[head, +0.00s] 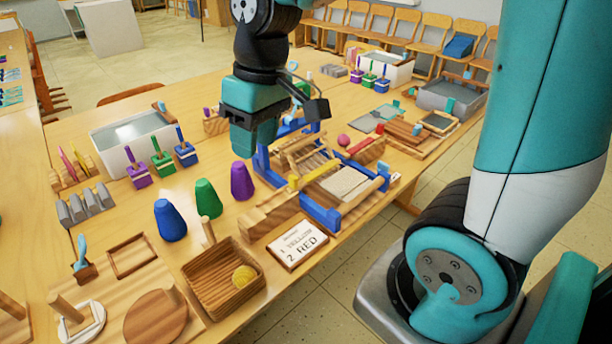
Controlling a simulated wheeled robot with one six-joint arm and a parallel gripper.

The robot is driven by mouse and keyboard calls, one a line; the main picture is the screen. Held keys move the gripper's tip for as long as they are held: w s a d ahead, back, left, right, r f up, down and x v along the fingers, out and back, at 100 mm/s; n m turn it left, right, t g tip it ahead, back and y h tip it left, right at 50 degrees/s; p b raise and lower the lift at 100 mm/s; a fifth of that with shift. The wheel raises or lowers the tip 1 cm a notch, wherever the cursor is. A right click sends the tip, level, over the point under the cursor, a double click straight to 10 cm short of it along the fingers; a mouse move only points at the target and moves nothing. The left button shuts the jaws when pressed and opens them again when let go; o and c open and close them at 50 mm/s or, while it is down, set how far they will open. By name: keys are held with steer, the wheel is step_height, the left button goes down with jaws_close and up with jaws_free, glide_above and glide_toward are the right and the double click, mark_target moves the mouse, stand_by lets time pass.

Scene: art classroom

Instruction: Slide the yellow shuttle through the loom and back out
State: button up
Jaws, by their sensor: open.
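The loom (319,211) has a blue frame with wooden bars and pale woven cloth, and stands near the table's right edge. A yellow piece, apparently the yellow shuttle (294,182), shows at the loom's left side; a yellow strip runs right from it across the frame. I cannot tell how far it sits inside the loom. A red piece (368,150) lies on a wooden block at the loom's far right. My gripper (254,140) is open and points down, above and left of the loom's back, apart from the yellow piece. It hides part of the table behind.
A card reading "1 YELLOW 2 RED" (297,244) lies in front of the loom. Purple (242,181), green (207,199) and blue (170,220) cones stand to the left. A wooden basket (199,273) holds a yellow ball. A wooden block (268,214) adjoins the loom.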

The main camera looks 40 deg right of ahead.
mark_target(293, 177)
steer(key=w+d+f+m+h, duration=0.1)
steer(key=w+d+f+m, duration=0.1)
steer(key=w+d, duration=0.35)
steer(key=w+d+f+m+h, duration=0.1)
steer(key=w+d+f+m, duration=0.15)
steer(key=d, duration=0.55)
steer(key=shift+n+g, duration=0.4)
steer(key=shift+n, duration=0.05)
steer(key=f, duration=0.5)
steer(key=f+b, duration=0.1)
steer(key=f, duration=1.1)
steer(key=shift+w+d+f, duration=0.1)
steer(key=shift+w+d, duration=0.1)
steer(key=shift+w, duration=0.2)
steer(key=shift+c, duration=0.2)
jaws_close()
